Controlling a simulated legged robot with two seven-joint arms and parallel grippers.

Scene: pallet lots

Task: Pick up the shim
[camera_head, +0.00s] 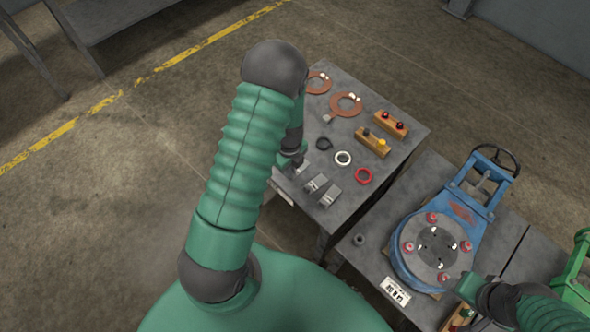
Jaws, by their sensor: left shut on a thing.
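Two small grey metal shims, one (316,183) behind the other (330,197), lie near the front edge of the grey table (400,135). My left gripper (299,166) points down at the table's left front corner, just left of these shims. It is shut on a small grey piece that looks like another shim, mostly hidden by the gripper and arm. I cannot tell whether that piece touches the table. My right gripper (468,286) is at the lower right, by the blue valve; its fingers are not clear.
The table also holds copper rings (345,104), wooden blocks with coloured knobs (373,141), and black, white and red rings (363,176). A blue valve (478,205) with a round flange stands on the right table. Open floor lies left.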

